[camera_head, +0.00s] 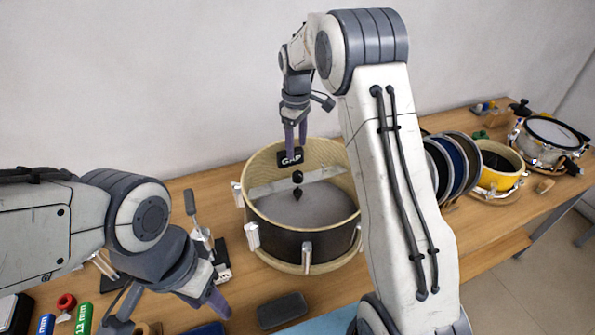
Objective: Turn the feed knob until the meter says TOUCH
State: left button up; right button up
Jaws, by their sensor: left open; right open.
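The meter (290,158) is a small black display reading "GAP", mounted at a pale bar (322,174) that spans the round drum shell (279,245). A small black knob-like part (297,177), likely the feed knob, sits at the bar, with a dark pointed piece (297,195) below it over the grey drum floor. My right gripper (296,147) points down, open, just above the meter and knob; its fingers overlap the meter in view, and I cannot tell if they touch anything. My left gripper (170,308) is open and empty at the lower left, away from the drum.
A dark block (282,310) lies in front of the drum. Green (83,319) and blue marked pieces and a red ring (66,302) are at lower left. Drum hoops (465,160), a yellow drum (500,178) and a snare drum (550,138) stand at right. My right arm hides the drum's right side.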

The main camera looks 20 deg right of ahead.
aim_at(298, 174)
jog(key=f, duration=0.3)
jog(key=f+p, duration=0.1)
jog(key=f, duration=0.3)
jog(key=f+p, duration=0.1)
jog(key=f, duration=0.2)
jog(key=shift+w+d+f, duration=0.15)
jog(key=shift+d+f, duration=0.1)
jog(key=shift+f, duration=0.05)
grip_shut()
